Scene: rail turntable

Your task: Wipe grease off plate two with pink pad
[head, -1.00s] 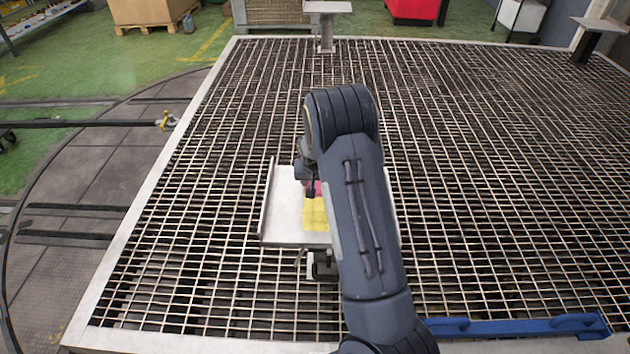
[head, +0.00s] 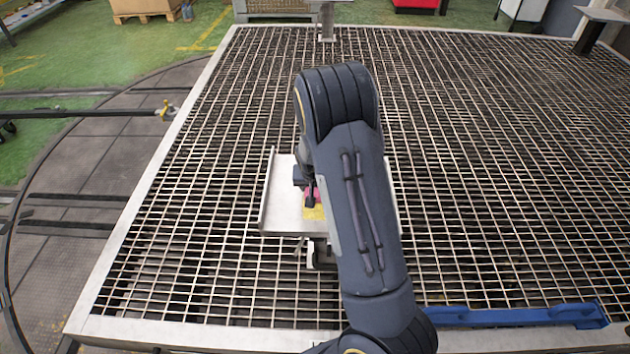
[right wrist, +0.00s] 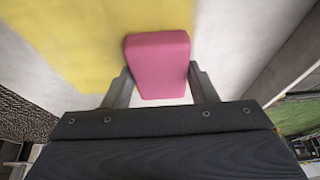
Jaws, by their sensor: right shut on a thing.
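The pink pad (right wrist: 160,65) is between the two fingers of my right gripper (right wrist: 161,88), which is shut on it. In the head view a small part of the pad (head: 309,194) shows beside my arm. A pale plate (head: 283,207) lies under the gripper on the grating, partly hidden by my right arm. Yellow grease (right wrist: 75,45) covers part of the plate, beside and beyond the pad in the wrist view. I cannot tell whether the pad touches the plate. My left gripper is not in view.
A large metal grating (head: 470,200) surrounds the plate. A blue bar (head: 510,316) lies along its near right edge. Posts with flat tops (head: 327,20) stand at the far side. A dark bar with a yellow end (head: 85,114) reaches in from the left.

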